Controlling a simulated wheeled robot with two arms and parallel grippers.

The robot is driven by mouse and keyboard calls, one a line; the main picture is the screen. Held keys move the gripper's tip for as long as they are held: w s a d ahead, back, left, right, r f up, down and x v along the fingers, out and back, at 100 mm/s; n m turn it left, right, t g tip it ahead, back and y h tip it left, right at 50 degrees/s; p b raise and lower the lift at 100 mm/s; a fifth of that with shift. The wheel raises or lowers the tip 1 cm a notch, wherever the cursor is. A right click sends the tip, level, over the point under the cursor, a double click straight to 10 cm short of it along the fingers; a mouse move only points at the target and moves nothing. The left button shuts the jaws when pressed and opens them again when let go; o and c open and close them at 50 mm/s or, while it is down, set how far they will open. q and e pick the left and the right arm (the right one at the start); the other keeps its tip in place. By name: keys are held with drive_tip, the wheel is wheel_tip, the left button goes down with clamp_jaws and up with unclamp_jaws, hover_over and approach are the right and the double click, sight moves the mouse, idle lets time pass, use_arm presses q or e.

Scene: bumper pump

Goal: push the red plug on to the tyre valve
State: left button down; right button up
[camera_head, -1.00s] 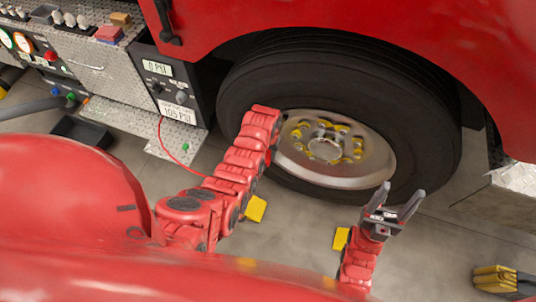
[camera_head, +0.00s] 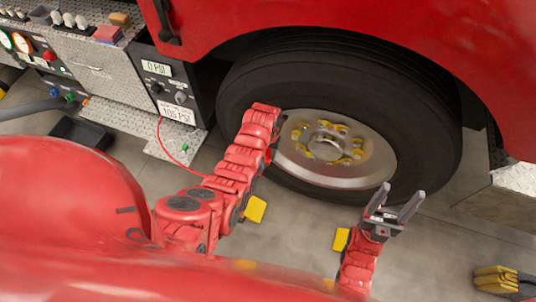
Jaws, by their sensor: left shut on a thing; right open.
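The truck wheel has a black tyre (camera_head: 420,130) and a metal hub (camera_head: 345,172) with yellow nuts. My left arm reaches up to the left edge of the hub, and its jaws are hidden behind its own red links. A thin red hose (camera_head: 176,158) runs from the pump panel (camera_head: 172,75) down behind my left arm. I cannot make out the red plug or the tyre valve. My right gripper (camera_head: 396,198) is open and empty, in front of the lower right of the tyre, with its fingers pointing up.
The panel display seems to read 0 PSI, and a label on it 105 PSI. Yellow blocks (camera_head: 256,209) (camera_head: 341,239) lie on the floor near the wheel. A dark tray (camera_head: 80,132) is at left. The red fender (camera_head: 350,22) overhangs the tyre.

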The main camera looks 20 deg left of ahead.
use_arm(q)
drive_tip(key=shift+c, duration=2.2)
unclamp_jaws()
drive_tip(key=shift+r, duration=0.1)
wheel_tip(320, 180, up, 8)
drive_tip(key=shift+w+f+b, duration=0.15)
drive_tip(key=shift+f+b, duration=0.05)
drive_tip(key=shift+b, duration=0.7)
wheel_tip(320, 180, up, 10)
drive_tip(key=p, duration=0.8)
drive_tip(key=shift+f+p, duration=0.2)
drive_tip(key=shift+p, duration=0.15)
